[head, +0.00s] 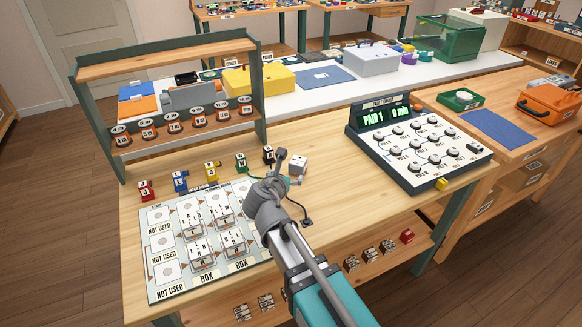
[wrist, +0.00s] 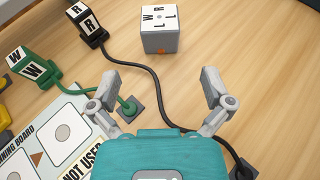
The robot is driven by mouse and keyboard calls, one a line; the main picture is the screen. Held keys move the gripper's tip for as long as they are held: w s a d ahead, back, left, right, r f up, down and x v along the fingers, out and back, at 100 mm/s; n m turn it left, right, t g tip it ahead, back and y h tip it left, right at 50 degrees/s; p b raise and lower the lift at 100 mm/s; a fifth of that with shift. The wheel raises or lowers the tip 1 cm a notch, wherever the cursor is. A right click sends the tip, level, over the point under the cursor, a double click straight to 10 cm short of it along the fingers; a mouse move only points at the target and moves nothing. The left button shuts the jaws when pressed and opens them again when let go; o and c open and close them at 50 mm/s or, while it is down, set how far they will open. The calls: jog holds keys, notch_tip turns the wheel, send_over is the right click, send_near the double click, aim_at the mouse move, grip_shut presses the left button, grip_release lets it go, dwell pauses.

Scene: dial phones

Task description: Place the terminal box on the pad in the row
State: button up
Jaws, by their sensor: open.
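A pale grey terminal box (head: 298,164) with letters on its top stands loose on the wooden bench, right of the planning board. In the wrist view the box (wrist: 160,35) is at the top centre, ahead of my fingertips. The planning board (head: 151,285) carries several similar boxes in its middle columns. A bare pad with a round disc (wrist: 65,132) shows at the board's near edge in the wrist view. My gripper (wrist: 161,82) is open and empty, apart from the box. In the head view my arm hides the board's right part.
A green W plug (wrist: 35,68) and a black R plug (wrist: 87,24) have cables running to sockets near my fingers. Red, blue and yellow plugs line the board's back edge. A dark console (head: 400,150) stands right; a shelf (head: 165,70) stands behind.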

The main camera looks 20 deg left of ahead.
jog(key=shift+s+r, duration=0.25)
jog(key=shift+s, duration=0.4)
jog(key=shift+w, duration=0.1)
jog(key=shift+w+d+r+m+g+h+p, duration=0.1)
jog(key=shift+w+r+m+g+h+p, duration=0.35)
jog(key=shift+w+m+p, duration=0.6)
jog(key=w+r+m+g+h+p, duration=0.25)
jog(key=w+m+g+p, duration=0.35)
jog(key=m+p, duration=0.4)
notch_tip(320, 180, up, 7)
jog(key=m+g+y+p, duration=0.2)
jog(key=m+g+p, duration=0.45)
jog(key=p, duration=0.35)
send_over(300, 161)
jog(key=shift+n, duration=0.3)
jog(key=shift+f, duration=0.1)
notch_tip(300, 161, down, 8)
jog(key=b, duration=0.8)
jog(key=shift+f+b, duration=0.2)
jog(key=shift+b, duration=0.1)
